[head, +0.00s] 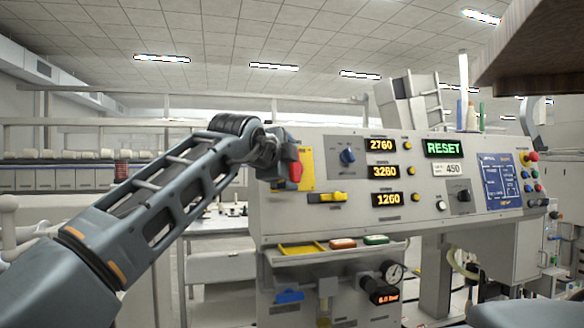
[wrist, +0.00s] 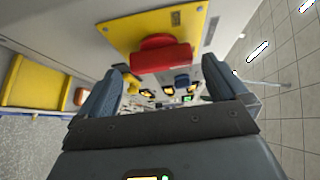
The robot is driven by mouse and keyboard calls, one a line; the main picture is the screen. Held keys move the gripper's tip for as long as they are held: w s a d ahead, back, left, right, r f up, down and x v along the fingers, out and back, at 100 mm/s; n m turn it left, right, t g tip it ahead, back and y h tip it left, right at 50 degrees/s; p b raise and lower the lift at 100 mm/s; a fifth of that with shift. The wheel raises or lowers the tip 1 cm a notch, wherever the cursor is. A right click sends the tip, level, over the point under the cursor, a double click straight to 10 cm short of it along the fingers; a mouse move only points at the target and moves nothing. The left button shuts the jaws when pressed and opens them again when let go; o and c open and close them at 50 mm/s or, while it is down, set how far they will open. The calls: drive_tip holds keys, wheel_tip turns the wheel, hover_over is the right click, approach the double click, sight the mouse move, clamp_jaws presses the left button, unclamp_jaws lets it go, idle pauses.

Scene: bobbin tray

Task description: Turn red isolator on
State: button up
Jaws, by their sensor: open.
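The red isolator handle (head: 296,172) sits on a yellow plate (head: 307,160) at the left end of the grey control panel. In the wrist view the red handle (wrist: 162,55) lies crosswise on the yellow plate (wrist: 125,32), just above the gap between my fingertips. My gripper (head: 284,157) is at the panel's left end, close to the handle. In the wrist view my gripper (wrist: 163,72) is open and empty, with one finger to each side of the handle. I cannot tell whether either finger touches it. My arm hides part of the panel's left end in the head view.
To the right of the plate are a blue knob (head: 348,156), a yellow switch (head: 327,197), number displays (head: 381,172) and a green RESET display (head: 443,148). A tray ledge (head: 330,254) with coloured items runs below the panel. A dark brown overhang (head: 540,45) fills the upper right.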

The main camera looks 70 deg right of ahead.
drive_tip(key=v, duration=0.4)
drive_tip(key=shift+a, duration=0.35)
drive_tip(key=shift+r, duration=0.1)
